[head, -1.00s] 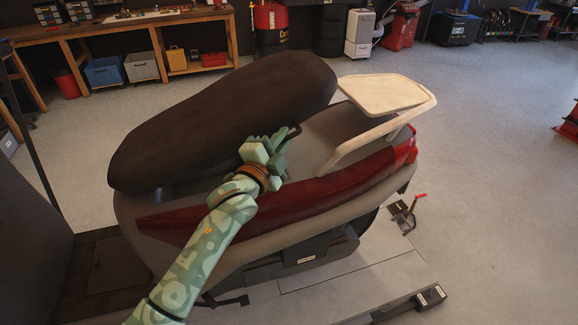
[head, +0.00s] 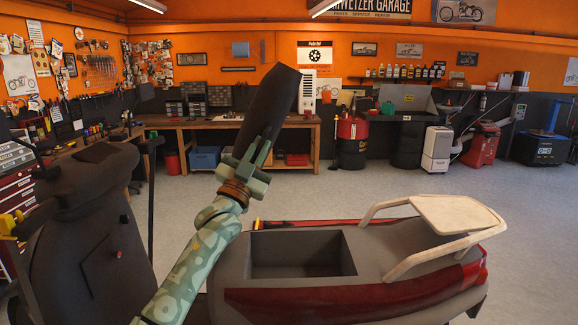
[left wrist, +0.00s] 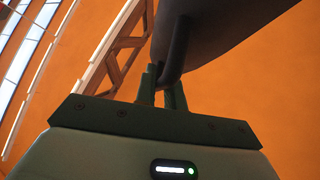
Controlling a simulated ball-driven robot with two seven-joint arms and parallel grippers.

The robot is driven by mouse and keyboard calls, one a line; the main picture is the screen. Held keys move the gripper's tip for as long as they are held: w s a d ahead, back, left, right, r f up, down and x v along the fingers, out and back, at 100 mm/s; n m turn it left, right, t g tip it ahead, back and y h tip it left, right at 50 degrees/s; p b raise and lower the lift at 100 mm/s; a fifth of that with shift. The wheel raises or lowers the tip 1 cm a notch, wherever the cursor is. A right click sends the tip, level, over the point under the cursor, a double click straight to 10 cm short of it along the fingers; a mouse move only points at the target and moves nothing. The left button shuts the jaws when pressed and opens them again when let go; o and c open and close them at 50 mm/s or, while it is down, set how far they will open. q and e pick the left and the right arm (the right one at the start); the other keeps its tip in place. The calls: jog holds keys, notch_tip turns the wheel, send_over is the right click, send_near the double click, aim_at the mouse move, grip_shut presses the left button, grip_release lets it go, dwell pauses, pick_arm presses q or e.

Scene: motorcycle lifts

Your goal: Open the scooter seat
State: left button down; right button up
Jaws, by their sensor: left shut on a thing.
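The dark scooter seat (head: 270,105) stands raised and nearly upright in the head view, above the front of the storage well (head: 302,255), which shows open and empty. My left gripper (head: 252,155) is at the seat's edge, shut on it. In the left wrist view the fingers (left wrist: 165,88) close on a dark loop-like part of the seat (left wrist: 180,45) below its broad surface. The scooter body (head: 375,255) is grey with red side panels. My right gripper is not in view.
A pale rear rack (head: 455,212) sits behind the well. The scooter's dark front part (head: 85,230) stands at left. A wooden workbench (head: 200,123) and a red barrel (head: 352,140) are at the back. Grey floor between is clear.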

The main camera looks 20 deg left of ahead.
pick_arm(q)
jog(key=shift+s+a+r+n+y, duration=0.15)
jog(key=shift+a+n+y, duration=0.1)
jog(key=shift+a, duration=0.3)
jog(key=shift+s+a+r+n+y, duration=0.2)
jog(key=shift+a+n, duration=0.1)
jog(key=shift+a, duration=0.2)
jog(key=shift+s+a+r+n+y, duration=0.15)
jog(key=shift+a+n, duration=0.1)
jog(key=shift+a, duration=0.3)
jog(key=c, duration=1.5)
grip_release()
jog(key=shift+a, duration=0.1)
jog(key=shift+t, duration=0.3)
